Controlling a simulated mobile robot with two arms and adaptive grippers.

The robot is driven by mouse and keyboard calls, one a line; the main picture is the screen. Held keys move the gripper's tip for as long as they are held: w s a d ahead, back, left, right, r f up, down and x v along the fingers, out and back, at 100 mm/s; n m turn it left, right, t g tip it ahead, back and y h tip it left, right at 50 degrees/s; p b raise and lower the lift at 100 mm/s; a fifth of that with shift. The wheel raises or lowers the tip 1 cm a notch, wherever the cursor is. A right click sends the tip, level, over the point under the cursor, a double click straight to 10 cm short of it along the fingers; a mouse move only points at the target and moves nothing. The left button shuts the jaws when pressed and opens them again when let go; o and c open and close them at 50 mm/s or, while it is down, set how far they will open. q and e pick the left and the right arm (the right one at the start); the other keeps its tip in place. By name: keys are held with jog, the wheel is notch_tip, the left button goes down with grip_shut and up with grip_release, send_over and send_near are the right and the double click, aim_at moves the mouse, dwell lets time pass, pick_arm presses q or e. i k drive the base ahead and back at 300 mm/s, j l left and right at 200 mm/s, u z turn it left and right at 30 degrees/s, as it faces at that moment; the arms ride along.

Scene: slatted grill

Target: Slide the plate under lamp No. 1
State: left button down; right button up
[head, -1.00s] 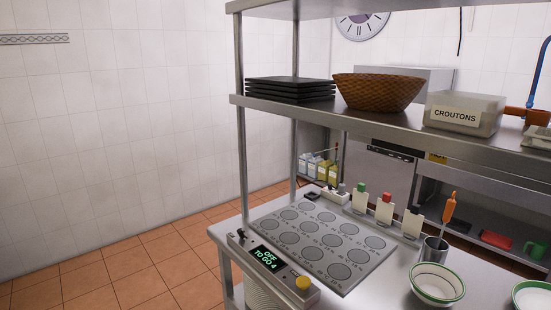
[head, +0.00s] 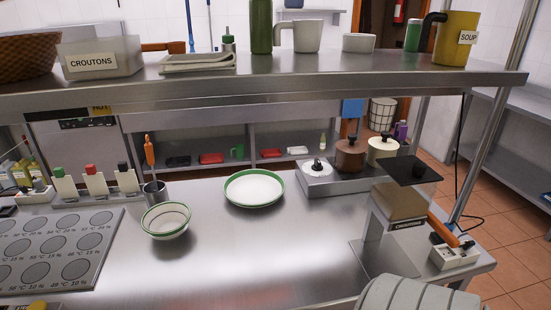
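A white plate with a green rim (head: 254,188) lies flat on the steel counter (head: 280,250), right of the middle bowl and below the upper shelf. No lamp marked No. 1 can be made out in this view.
A green-rimmed bowl (head: 166,221) stands left of the plate, near a steel cup (head: 155,193). Pots (head: 350,155) stand behind right. A clear croutons dispenser (head: 398,205) stands at the right. The upper shelf (head: 300,84) overhangs the counter. Counter in front of the plate is clear.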

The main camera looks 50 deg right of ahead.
aim_at(254, 188)
jog(key=z, duration=1.55)
